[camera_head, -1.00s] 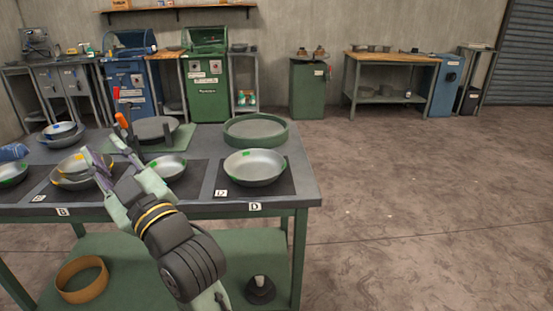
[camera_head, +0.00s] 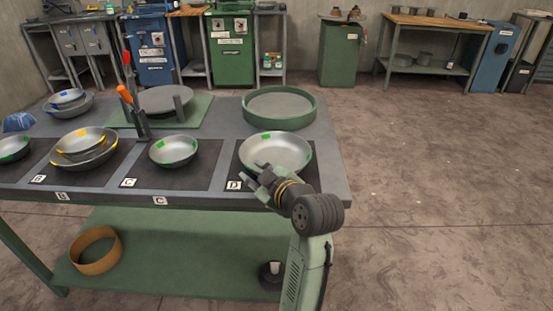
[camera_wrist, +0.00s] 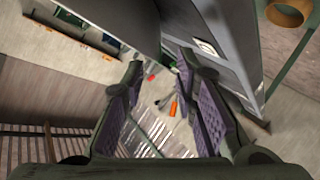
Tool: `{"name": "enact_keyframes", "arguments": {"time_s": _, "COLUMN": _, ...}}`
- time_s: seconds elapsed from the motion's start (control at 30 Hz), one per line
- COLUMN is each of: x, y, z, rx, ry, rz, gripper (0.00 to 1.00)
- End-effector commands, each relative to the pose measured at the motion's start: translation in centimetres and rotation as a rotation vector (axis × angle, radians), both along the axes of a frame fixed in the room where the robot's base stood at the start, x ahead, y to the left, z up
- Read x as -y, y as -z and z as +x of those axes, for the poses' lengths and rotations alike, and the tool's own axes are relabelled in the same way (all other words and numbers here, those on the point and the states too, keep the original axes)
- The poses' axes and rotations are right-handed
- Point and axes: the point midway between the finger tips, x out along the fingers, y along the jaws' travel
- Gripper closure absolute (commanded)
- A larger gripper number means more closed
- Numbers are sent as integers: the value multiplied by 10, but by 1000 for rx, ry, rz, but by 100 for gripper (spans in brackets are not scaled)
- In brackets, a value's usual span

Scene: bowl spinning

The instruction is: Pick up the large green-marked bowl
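The large green-marked bowl (camera_head: 277,148) is a shiny grey metal bowl with green marks on its rim. It sits upright on the dark mat D (camera_head: 303,177) at the table's right front corner. My gripper (camera_head: 256,174) is at the near left side of this bowl, overlapping its front rim in the head view; I cannot tell whether it touches. In the wrist view my gripper's (camera_wrist: 160,70) two purple-padded fingers are apart with nothing between them. The bowl is not clearly visible in the wrist view.
A smaller green-marked bowl (camera_head: 173,151) sits on mat C, with nested yellow-marked bowls (camera_head: 84,147) further left. A green round tray (camera_head: 280,121) stands behind the large bowl. Orange-handled tools (camera_head: 127,95) stand upright near a grey disc (camera_head: 165,99). Open floor lies to the right.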

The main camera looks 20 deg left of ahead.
Motion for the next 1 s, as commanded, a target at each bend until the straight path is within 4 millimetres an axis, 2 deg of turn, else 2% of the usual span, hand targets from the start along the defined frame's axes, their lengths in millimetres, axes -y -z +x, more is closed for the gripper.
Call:
{"name": "enact_keyframes", "arguments": {"time_s": 0.17, "x": -9, "y": 4, "z": 9, "rx": -3, "ry": 0, "rz": 0, "gripper": 73}}
{"name": "enact_keyframes", "arguments": {"time_s": 0.43, "x": -33, "y": 17, "z": 37, "rx": -2, "ry": -1, "rz": -1, "gripper": 73}}
{"name": "enact_keyframes", "arguments": {"time_s": 0.73, "x": -37, "y": 20, "z": 41, "rx": 0, "ry": 1, "rz": 1, "gripper": 73}}
{"name": "enact_keyframes", "arguments": {"time_s": 1.0, "x": -37, "y": 20, "z": 41, "rx": 0, "ry": 1, "rz": 1, "gripper": 90}}
